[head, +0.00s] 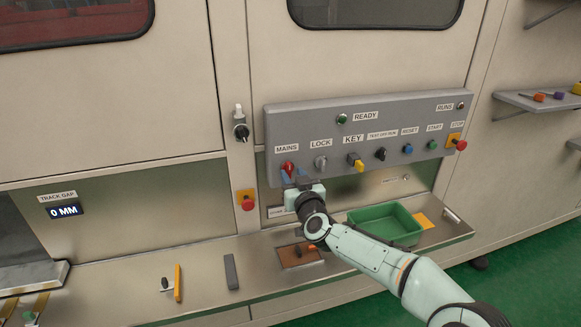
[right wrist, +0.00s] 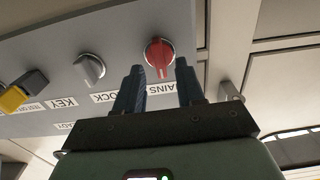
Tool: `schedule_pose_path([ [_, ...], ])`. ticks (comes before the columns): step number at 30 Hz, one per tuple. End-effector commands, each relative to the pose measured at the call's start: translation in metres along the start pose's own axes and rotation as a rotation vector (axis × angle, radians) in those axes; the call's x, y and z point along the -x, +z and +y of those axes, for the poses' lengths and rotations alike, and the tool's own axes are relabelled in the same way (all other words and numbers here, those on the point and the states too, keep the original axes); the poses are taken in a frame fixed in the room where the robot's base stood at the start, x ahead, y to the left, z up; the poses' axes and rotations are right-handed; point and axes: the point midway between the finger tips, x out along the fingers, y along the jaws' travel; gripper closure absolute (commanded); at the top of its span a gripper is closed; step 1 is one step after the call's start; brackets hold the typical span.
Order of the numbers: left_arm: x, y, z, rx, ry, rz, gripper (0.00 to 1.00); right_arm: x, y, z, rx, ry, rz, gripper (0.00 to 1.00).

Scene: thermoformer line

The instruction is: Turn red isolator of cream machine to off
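The red isolator (head: 288,168) is a rotary knob under the MAINS label at the left end of the grey control panel on the cream machine. In the right wrist view the red isolator (right wrist: 158,52) shows a pale line on its face. My right gripper (head: 295,180) is just in front of and below it. In the right wrist view its two dark fingers (right wrist: 159,68) stand apart, one toward each side of the knob, with visible gaps; I see no contact. The fingertips partly cover the MAINS label. My left gripper is not in view.
The grey LOCK knob (head: 321,162) and yellow KEY switch (head: 356,164) sit right of the isolator. A red emergency button (head: 247,203) is at lower left. A green tray (head: 398,224) and a brown board (head: 300,256) lie on the metal ledge (head: 205,272) below.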

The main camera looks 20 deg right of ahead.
Motion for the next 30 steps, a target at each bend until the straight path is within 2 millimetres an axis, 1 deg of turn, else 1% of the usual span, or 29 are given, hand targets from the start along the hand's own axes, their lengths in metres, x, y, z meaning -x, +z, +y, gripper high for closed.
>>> schedule_pose_path([
  [1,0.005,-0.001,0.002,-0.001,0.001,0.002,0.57,-0.008,-0.002,-0.001,-0.003,-0.001,-0.001,0.62],
  [3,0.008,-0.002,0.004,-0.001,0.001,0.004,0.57,-0.015,-0.001,-0.001,-0.002,-0.001,-0.001,0.62],
  [6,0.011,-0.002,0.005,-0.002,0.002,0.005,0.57,-0.022,-0.001,0.0,-0.001,-0.001,-0.001,0.62],
  [10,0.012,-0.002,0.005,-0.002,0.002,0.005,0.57,-0.025,0.0,0.0,0.0,-0.001,-0.001,0.62],
  [17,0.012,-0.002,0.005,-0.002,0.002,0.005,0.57,-0.026,0.001,0.0,0.0,-0.001,-0.001,0.62],
  [21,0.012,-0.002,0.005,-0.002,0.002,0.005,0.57,-0.026,0.001,0.0,0.0,-0.001,-0.001,1.0],
  [30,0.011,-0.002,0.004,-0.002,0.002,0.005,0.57,-0.025,0.001,0.0,-0.012,-0.001,-0.001,1.0],
])
